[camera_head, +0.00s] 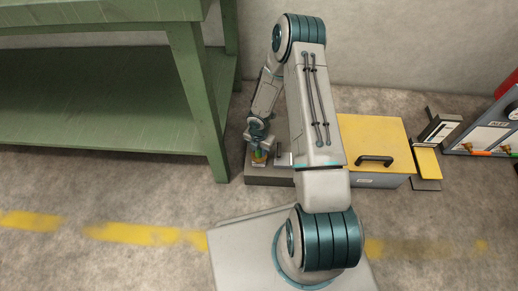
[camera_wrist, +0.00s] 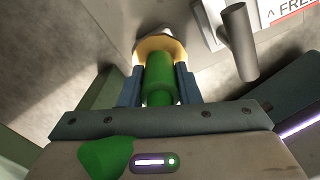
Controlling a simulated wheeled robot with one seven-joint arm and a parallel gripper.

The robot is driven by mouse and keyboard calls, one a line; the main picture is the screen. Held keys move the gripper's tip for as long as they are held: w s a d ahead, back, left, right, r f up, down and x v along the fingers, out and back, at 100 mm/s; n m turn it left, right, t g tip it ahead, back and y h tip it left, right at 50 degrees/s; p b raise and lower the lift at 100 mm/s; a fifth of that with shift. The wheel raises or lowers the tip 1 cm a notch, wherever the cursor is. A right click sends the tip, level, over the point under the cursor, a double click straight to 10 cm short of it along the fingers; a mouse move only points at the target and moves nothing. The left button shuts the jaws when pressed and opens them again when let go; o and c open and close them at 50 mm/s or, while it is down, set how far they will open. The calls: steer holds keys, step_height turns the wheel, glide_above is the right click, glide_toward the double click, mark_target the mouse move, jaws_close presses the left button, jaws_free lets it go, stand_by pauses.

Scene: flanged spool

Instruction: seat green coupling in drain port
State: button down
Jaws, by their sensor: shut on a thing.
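The green coupling (camera_wrist: 158,80) is a green cylinder between the two blue fingers of my gripper (camera_wrist: 159,72) in the wrist view. My gripper is shut on it. A brass-yellow ring (camera_wrist: 160,46) shows around its far end; I cannot tell whether this is the coupling's flange or the drain port. In the head view my gripper (camera_head: 259,148) points down over the low grey base (camera_head: 268,178), with a bit of green and orange below the fingers. The drain port cannot be made out, and the coupling's far end is hidden.
A green workbench (camera_head: 195,95) is to the left. A yellow-lidded box (camera_head: 375,140) with a black handle stands to the right. Open floor with yellow stripes (camera_head: 140,233) lies in front.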

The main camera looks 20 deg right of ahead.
steer(key=shift+f, duration=0.3)
steer(key=c, duration=1)
jaws_free()
step_height(320, 180, up, 14)
steer(key=p, duration=0.6)
steer(key=shift+f, duration=0.1)
